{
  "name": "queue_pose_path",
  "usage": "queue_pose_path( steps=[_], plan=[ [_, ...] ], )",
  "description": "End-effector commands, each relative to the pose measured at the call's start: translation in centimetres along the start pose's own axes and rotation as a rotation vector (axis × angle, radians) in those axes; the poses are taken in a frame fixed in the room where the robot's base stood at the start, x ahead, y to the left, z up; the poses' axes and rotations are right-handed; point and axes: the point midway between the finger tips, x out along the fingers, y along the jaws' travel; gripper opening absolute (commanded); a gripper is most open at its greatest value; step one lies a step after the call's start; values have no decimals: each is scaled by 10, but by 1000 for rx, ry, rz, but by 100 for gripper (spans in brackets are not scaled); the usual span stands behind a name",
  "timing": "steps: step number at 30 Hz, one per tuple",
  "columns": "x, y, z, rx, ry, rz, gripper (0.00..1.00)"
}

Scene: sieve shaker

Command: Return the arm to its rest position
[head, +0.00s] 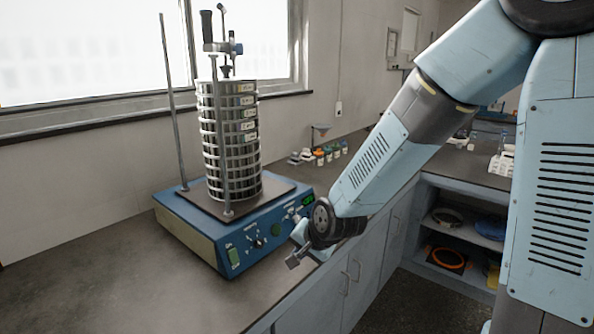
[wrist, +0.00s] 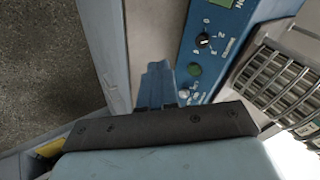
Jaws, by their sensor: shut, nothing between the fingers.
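My arm reaches in from the right in the head view. My gripper (head: 294,260) is at the front right corner of the sieve shaker's blue base (head: 200,238), over the counter's front edge. Its fingers are together and hold nothing; they also show in the wrist view (wrist: 157,72). The shaker carries a tall stack of metal sieves (head: 228,140), upright between rods, with a clamp on top (head: 222,45). Its panel has a dial, a green button and a lit green display. In the wrist view the panel (wrist: 215,35) is close beside the fingers. I cannot tell whether they touch it.
The counter (head: 90,270) is clear on the left. Several small bottles (head: 320,156) stand at the back, by the wall. Below the counter are cabinets (head: 370,270) and an open shelf holding an orange ring (head: 447,259). The floor at front is free.

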Motion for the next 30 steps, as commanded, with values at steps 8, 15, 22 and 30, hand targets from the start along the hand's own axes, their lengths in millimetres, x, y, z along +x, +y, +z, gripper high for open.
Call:
queue_pose_path(
  steps=[8, 15, 22, 30],
  plan=[
    [-56, 29, -32, -194, 71, 171, 0],
    [-120, 49, -51, -314, 106, 288, 0],
    [-189, 68, -56, -397, 118, 366, 0],
    [-271, 93, -45, -471, 103, 406, 0]
  ],
)
